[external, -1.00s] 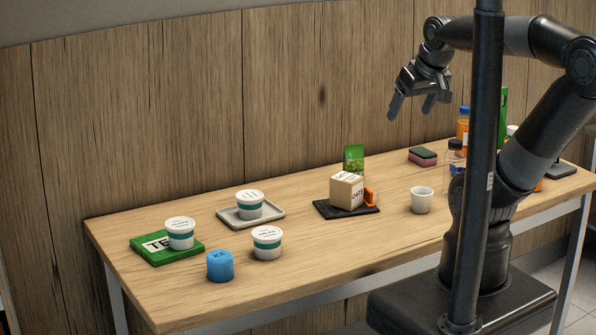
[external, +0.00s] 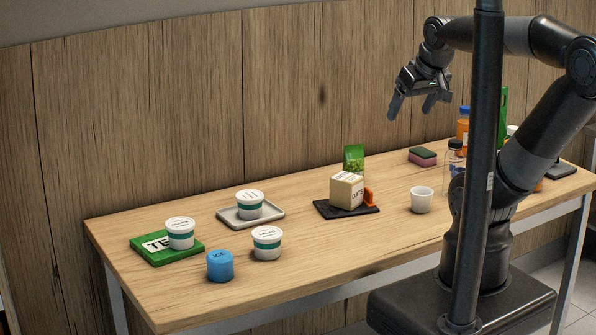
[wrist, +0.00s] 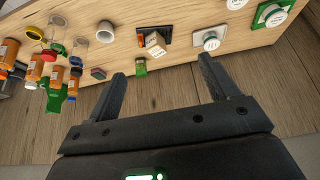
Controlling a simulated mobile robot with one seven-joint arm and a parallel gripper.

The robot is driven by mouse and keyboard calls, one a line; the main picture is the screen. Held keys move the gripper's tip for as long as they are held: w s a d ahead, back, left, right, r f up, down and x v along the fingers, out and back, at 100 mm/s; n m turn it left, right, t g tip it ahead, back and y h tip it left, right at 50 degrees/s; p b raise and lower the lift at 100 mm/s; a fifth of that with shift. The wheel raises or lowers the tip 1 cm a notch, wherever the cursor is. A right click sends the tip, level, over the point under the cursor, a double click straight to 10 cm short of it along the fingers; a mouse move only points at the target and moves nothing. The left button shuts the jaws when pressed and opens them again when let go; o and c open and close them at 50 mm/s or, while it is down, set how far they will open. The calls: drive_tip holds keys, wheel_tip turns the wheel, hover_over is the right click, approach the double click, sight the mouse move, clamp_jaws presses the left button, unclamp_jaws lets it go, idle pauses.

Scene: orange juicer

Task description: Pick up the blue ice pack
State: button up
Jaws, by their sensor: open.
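The blue ice pack (external: 220,266) is a short blue cylinder standing near the table's front left edge in the external view. A white tub with a teal band (external: 267,243) stands just to its right, and a green box (external: 168,248) lies behind it to the left. I cannot make out the ice pack in the wrist view. My gripper (external: 416,107) is open and empty, high above the back of the table and far to the right of the ice pack. Its two spread fingers also show in the wrist view (wrist: 163,80).
Another tub (external: 180,233) stands on the green box, and one (external: 250,205) sits on a grey tray (external: 224,217). A carton (external: 347,190) stands on a black board (external: 327,209). A white cup (external: 422,200), a sponge (external: 422,157) and bottles (external: 462,126) are to the right.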

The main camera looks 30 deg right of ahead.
drive_tip(key=w+a+f+n+g, duration=0.2)
drive_tip(key=w+a+n, duration=0.6)
drive_tip(key=w+n, duration=0.15)
drive_tip(key=n+g, duration=0.4)
drive_tip(key=n, duration=2.2)
hover_over(220, 255)
drive_tip(key=f, duration=2)
drive_tip(key=shift+d+f, duration=0.25)
drive_tip(key=shift+f, duration=0.05)
wheel_tip(220, 255, down, 5)
drive_tip(key=shift+s+a+r, duration=0.15)
drive_tip(key=shift+r, duration=0.05)
wheel_tip(220, 255, down, 6)
drive_tip(key=shift+a+f, duration=0.15)
drive_tip(key=shift+f, duration=0.1)
drive_tip(key=c, duration=1.1)
